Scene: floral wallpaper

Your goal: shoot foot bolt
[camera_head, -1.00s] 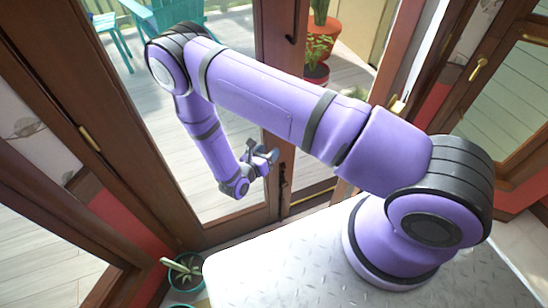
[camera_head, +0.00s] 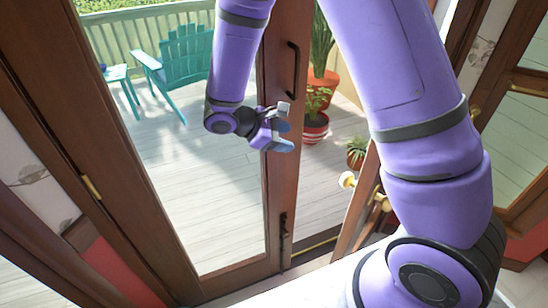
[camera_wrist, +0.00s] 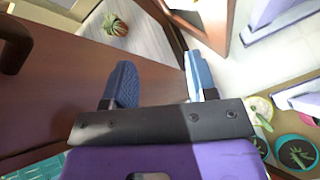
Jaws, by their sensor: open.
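The foot bolt (camera_head: 285,240) is a small dark metal fitting low on the brown wooden door stile in the head view. My gripper (camera_head: 284,128) is beside that stile, well above the bolt. It is open, and nothing shows between its fingers. In the wrist view its two blue-grey fingers (camera_wrist: 160,80) are spread apart in front of the brown door wood (camera_wrist: 60,90). I cannot make out the bolt in the wrist view. Whether a finger touches the door is unclear.
A dark pull handle (camera_head: 292,68) is higher on the stile. A brass knob (camera_head: 347,180) is on the wood to the right. Potted plants (camera_head: 315,122) and a teal chair (camera_head: 187,62) stand on the deck beyond.

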